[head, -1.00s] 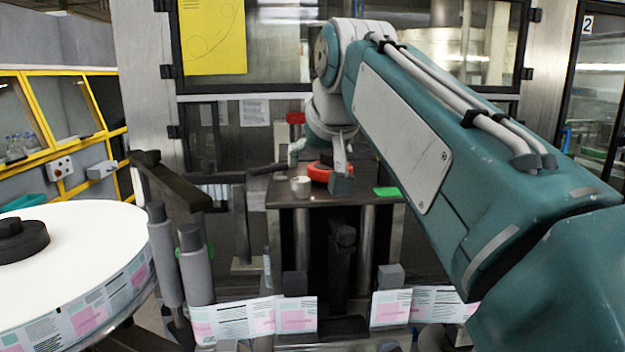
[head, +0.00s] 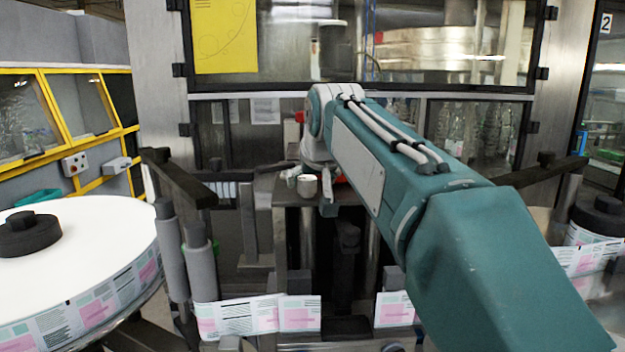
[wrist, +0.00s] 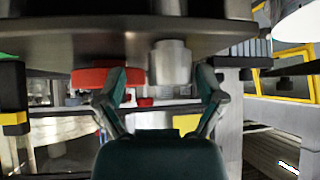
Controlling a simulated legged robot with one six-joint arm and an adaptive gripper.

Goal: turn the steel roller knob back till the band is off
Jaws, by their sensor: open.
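A short pale metal cylinder (head: 307,186), which looks like the steel roller knob, stands on the dark machine plate (head: 285,196) in the head view. In the wrist view, where the scene hangs upside down, the knob (wrist: 170,62) lies between the lines of my two fingers, nearer the right one. My gripper (wrist: 162,74) is open and empty; whether a finger touches the knob cannot be told. Which strip the task means is unclear.
A red ring (wrist: 95,77) sits on the plate beside the knob, behind my left finger in the wrist view. A large white label reel (head: 90,235) stands at left, with grey rollers (head: 200,265) beside it. A dark bar (head: 178,178) juts out above them.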

